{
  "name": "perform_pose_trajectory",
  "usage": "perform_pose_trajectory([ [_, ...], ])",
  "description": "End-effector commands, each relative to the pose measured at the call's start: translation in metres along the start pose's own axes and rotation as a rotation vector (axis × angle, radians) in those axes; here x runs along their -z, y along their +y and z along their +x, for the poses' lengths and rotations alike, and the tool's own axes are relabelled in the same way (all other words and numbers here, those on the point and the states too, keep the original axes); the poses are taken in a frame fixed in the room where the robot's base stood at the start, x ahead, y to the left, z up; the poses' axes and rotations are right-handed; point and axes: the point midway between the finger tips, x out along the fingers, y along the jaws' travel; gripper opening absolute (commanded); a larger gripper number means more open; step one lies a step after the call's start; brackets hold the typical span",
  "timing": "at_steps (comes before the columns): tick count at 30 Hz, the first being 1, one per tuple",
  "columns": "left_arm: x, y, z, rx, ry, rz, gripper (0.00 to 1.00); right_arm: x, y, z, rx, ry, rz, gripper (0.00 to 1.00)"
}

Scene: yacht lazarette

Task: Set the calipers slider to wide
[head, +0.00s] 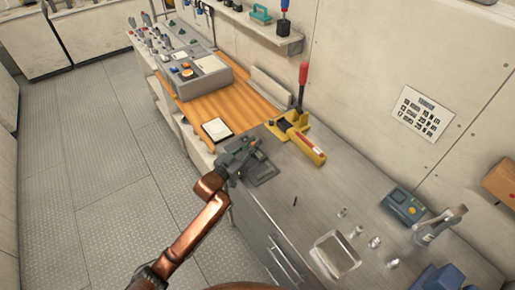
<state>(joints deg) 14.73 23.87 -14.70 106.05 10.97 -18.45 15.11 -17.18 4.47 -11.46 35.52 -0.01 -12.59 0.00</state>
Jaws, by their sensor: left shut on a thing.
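My left arm comes in from the bottom, and its gripper (246,152) is at the left edge of the grey counter. It is shut on a small part at a dark grey flat piece (262,174), which appears to be the calipers on their base. The fingers and wrist cover much of it, so the slider and its position cannot be made out. My right gripper is not in view.
A yellow tool with a red handle (298,140) stands behind the gripper. A clear tray (336,255), small metal parts and a blue device (403,206) are at right. The counter between is mostly clear.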

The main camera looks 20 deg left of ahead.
Motion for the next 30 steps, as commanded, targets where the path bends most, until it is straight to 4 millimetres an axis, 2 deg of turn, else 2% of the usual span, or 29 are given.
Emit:
perform_pose_trajectory([
  [2, 0.0, -0.006, 0.001, 0.001, -0.002, 0.0, 0.0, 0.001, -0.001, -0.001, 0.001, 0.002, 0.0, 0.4],
  [8, -0.001, -0.005, 0.001, 0.001, -0.002, -0.002, 0.0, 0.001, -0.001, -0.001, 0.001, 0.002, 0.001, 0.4],
  [9, -0.001, -0.005, 0.001, 0.001, -0.002, -0.002, 0.14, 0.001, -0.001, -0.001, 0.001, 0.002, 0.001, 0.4],
  [17, -0.001, -0.005, 0.001, 0.001, -0.001, -0.002, 0.32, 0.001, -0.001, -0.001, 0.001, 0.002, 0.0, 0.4],
  [26, -0.001, -0.005, 0.0, 0.001, -0.001, -0.001, 0.33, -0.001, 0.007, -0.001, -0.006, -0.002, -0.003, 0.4],
  [30, -0.002, -0.005, -0.013, 0.002, -0.003, -0.001, 0.33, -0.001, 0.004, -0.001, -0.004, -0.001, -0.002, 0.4],
])
